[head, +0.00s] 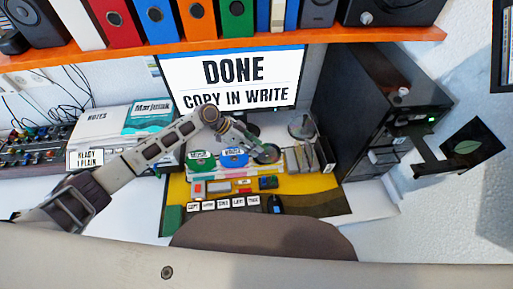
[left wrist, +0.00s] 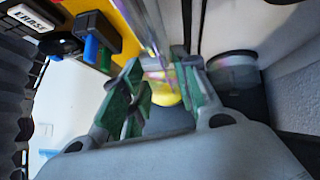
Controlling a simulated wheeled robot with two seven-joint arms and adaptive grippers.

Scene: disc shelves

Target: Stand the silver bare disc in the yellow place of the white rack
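The silver bare disc (head: 268,153) shows as a dark grey round at the tip of my left gripper (head: 252,142). In the left wrist view, the green-padded fingers of my left gripper (left wrist: 157,75) have a thin, shiny purple-silver edge (left wrist: 155,50) between them, which looks like the disc seen edge-on. The gripper appears shut on it. A yellow patch (left wrist: 165,97) shows between the fingers; I cannot tell whether it is the yellow place. Upright grey-white dividers (head: 308,159), possibly the white rack, stand just right of the disc. My right gripper is out of view.
Green (head: 200,159) and blue (head: 234,159) labelled items lie left of the disc. A spindle (head: 302,128) stands behind the dividers. A black tower (head: 370,95) rises at the right. An orange shelf (head: 230,49) crosses above. A yellow mat (head: 178,192) carries keys and small blocks.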

